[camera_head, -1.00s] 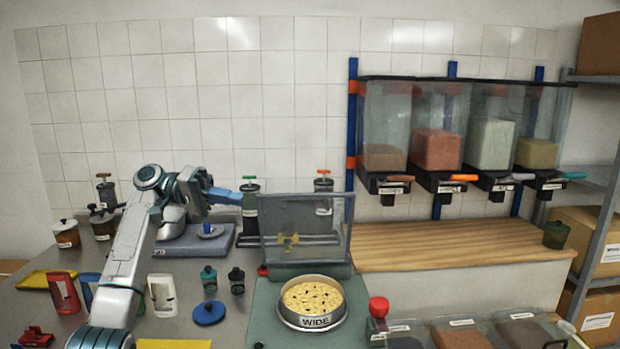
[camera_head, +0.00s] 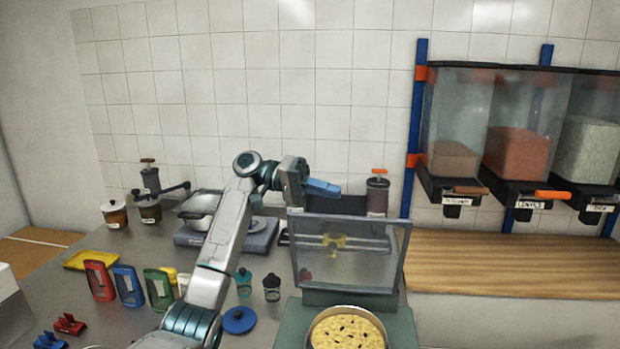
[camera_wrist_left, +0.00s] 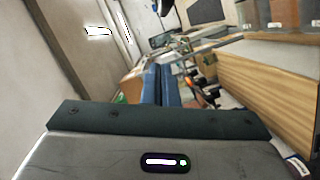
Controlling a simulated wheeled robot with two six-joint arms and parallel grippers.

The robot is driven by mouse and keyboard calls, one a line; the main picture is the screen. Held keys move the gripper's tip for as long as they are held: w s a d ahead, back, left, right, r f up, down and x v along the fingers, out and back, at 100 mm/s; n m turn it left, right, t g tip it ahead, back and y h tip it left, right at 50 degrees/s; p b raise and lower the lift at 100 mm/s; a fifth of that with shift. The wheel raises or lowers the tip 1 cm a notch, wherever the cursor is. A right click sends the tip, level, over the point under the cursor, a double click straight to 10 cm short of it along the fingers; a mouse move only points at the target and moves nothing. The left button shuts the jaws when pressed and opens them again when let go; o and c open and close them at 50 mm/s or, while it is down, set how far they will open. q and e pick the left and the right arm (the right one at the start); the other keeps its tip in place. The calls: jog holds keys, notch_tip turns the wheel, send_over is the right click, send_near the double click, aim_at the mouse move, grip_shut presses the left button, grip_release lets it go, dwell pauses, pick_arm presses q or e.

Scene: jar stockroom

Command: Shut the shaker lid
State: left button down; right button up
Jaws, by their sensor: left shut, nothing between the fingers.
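The shaker (camera_head: 292,328) has a green-grey base near the lower middle of the head view. Its clear, grey-framed lid (camera_head: 375,262) stands up open at the back of the base. A round metal pan (camera_head: 312,345) of pale, dark-flecked material sits on the base in front of the lid, cut off by the picture's bottom edge. My left gripper (camera_head: 325,188) is shut and empty, its blue fingers pointing right, above the lid's top edge in the picture. I cannot tell how far behind the lid they are. The fingers also show in the left wrist view (camera_wrist_left: 162,88). My right gripper is not in view.
Hoppers (camera_head: 516,150) hang at the right above a bare wooden counter (camera_head: 500,263). A canister (camera_head: 377,195) with an orange handle stands behind the lid. A blue lid disc (camera_head: 239,320), small bottles (camera_head: 272,287) and coloured frames (camera_head: 128,285) stand left of the shaker.

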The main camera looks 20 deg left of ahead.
pick_arm(q)
jog(key=s+d+f+p, duration=0.1)
jog(key=d, duration=0.1)
jog(key=s+d+f+p, duration=0.1)
jog(key=s+d, duration=0.1)
jog(key=shift+f+p, duration=0.1)
jog(key=shift+p, duration=0.25)
jog(key=shift+s+a, duration=0.1)
jog(key=shift+s, duration=0.15)
